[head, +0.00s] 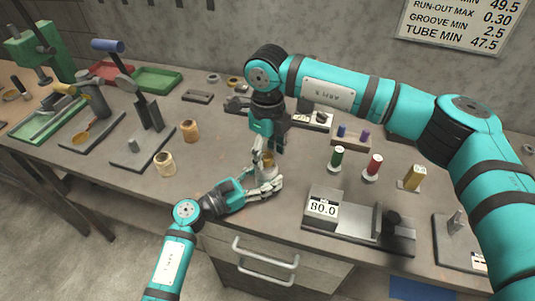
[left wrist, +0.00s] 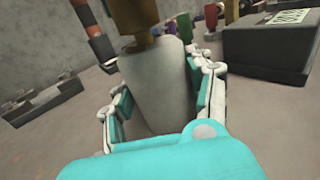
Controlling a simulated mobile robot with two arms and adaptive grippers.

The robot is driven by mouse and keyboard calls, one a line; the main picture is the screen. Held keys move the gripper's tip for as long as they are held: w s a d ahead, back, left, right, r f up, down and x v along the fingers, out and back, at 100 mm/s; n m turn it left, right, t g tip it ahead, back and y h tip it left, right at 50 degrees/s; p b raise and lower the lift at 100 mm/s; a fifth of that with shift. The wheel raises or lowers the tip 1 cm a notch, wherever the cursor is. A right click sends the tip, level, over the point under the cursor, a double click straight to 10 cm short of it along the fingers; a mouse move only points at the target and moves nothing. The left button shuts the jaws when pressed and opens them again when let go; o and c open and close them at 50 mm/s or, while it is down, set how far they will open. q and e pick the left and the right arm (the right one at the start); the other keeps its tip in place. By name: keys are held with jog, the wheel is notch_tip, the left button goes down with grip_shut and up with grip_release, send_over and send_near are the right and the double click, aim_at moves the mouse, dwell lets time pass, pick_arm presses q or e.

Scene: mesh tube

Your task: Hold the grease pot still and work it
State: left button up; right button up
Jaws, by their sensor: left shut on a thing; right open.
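The grease pot (head: 269,172) is a small pale pot with a tan-brown top, standing near the front edge of the bench above the drawer. In the left wrist view its smooth grey-white body (left wrist: 158,88) fills the space between my left fingers. My left gripper (head: 268,187) is shut around the pot's body from the front left, fingers on both sides. My right gripper (head: 264,152) points down from above, open, with its fingertips close over the pot's top. Whether they touch the top is unclear; the fingers partly hide it.
A gauge block marked 80.0 (head: 323,209) stands right of the pot. Two tan spools (head: 164,163) and a lever press (head: 147,140) are left. Bare bench lies between them and the pot.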

aim_at(268, 155)
notch_tip(268, 155, up, 11)
jog(key=shift+f, duration=0.2)
dwell(0.3)
pick_arm(q)
jog(key=o, duration=1.5)
jog(key=shift+a, duration=0.1)
